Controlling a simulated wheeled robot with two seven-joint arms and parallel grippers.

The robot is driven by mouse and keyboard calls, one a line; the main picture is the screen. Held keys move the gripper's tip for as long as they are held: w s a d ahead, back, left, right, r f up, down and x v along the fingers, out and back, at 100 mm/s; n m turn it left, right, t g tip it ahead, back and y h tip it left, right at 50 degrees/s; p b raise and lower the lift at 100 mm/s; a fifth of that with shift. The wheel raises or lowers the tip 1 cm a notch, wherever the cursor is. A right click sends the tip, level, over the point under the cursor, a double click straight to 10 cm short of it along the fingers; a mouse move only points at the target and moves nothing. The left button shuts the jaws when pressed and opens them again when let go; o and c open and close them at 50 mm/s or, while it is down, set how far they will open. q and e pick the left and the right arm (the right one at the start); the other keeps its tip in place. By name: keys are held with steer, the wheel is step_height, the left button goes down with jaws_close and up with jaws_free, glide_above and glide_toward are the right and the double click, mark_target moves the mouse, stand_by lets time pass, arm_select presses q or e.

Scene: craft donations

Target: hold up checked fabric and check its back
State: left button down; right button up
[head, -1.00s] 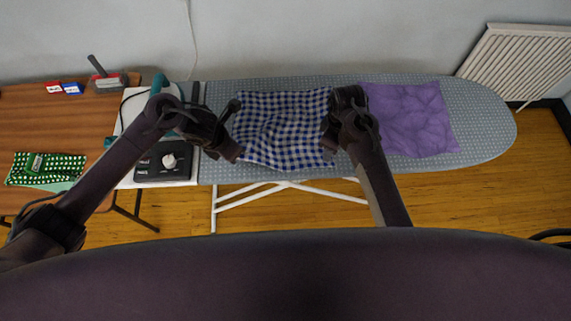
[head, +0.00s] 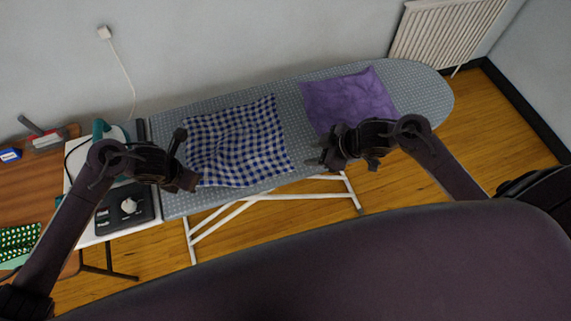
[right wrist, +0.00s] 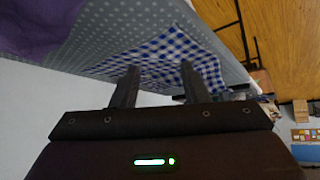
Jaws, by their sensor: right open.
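The blue-and-white checked fabric (head: 238,140) lies spread and slightly rumpled on the grey dotted ironing board. My right gripper (head: 318,152) is open and empty, just right of the fabric's right edge and apart from it. In the right wrist view the two fingers (right wrist: 156,84) stand apart, with the checked fabric (right wrist: 180,52) beyond them. My left gripper (head: 186,160) is at the fabric's left edge; its jaws are too dark and small to read. The fabric's underside is hidden.
A purple cloth (head: 348,98) lies on the ironing board (head: 415,85) to the right. A teal iron (head: 100,130) and a black control box (head: 128,206) stand at the left end. A wooden table (head: 40,185) with green dotted fabric (head: 18,240) is farther left. A white radiator (head: 445,35) is behind.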

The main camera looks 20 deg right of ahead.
mark_target(283, 166)
steer(key=shift+y, duration=0.3)
steer(key=x, duration=0.3)
steer(key=s+x, duration=0.1)
steer(key=x, duration=0.5)
steer(key=shift+s+a+f, duration=0.15)
steer(key=shift+a+f, duration=0.2)
steer(key=shift+a, duration=0.05)
steer(key=shift+c, duration=0.4)
jaws_close()
steer(key=shift+r, duration=2.45)
